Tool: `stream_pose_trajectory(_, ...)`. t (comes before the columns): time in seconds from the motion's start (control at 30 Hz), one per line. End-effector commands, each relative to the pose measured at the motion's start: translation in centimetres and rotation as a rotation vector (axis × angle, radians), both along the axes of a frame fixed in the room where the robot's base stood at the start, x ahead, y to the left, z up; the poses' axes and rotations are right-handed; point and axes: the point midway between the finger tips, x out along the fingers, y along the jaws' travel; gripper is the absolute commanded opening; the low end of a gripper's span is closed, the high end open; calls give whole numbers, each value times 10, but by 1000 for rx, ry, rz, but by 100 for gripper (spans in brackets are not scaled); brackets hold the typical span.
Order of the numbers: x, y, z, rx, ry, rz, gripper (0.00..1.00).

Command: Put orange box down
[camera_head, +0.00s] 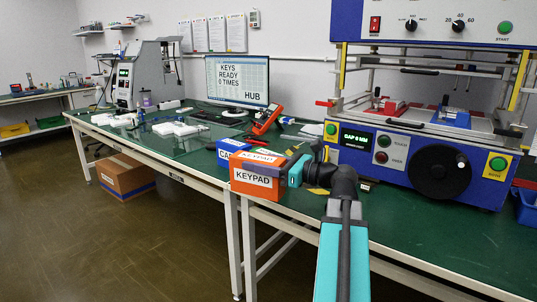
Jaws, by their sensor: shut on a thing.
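The fingertips are mostly hidden by the box and the gripper body. I cannot tell whether the box's underside touches the bench or hangs a little above it. A blue box (231,147) with a white label stands just behind it to the left.
The large blue test machine (452,191) fills the right side. A monitor (237,82), a red-and-black meter (267,119) and a glass mat (182,143) with white parts lie behind. Green bench top is bare at the front right. A cardboard box (124,175) sits under the bench.

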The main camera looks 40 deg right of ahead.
Motion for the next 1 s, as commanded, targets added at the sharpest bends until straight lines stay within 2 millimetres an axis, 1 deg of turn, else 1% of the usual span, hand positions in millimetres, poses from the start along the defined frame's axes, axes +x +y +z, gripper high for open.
stream_pose_trajectory(0.03,4,5,9,2,0,11,18)
stream_pose_trajectory(0.47,32,42,24,3,-1,90,18)
stream_pose_trajectory(1.0,60,95,42,4,-1,187,18)
